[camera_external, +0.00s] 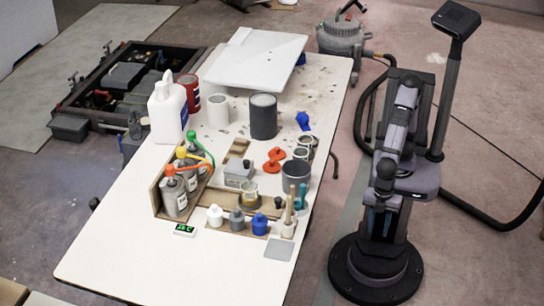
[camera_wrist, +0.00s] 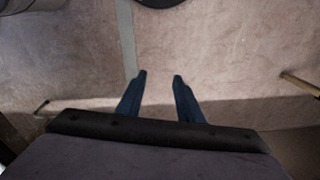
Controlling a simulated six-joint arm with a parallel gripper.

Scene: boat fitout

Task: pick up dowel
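A thin tan stick (camera_external: 289,206), which looks like the dowel, stands upright at the right edge of the white worktable, beside teal-handled tools (camera_external: 300,198). It is small, and its lower end is hard to make out. My gripper, seen in the wrist view (camera_wrist: 161,76), is open, with two blue fingers apart and nothing between them. It points down over the bare floor, off the table and well right of the stick. A brown rod-like piece (camera_wrist: 302,85) shows at the right edge of the wrist view; I cannot tell what it is.
The worktable (camera_external: 130,265) is crowded: a grey cup (camera_external: 296,176), bottles with coloured pumps (camera_external: 175,195), small white, grey and blue jars (camera_external: 237,219), a dark can (camera_external: 263,117) and a white jug (camera_external: 166,112). The table's near left corner is clear. A vacuum (camera_external: 341,38) stands behind.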

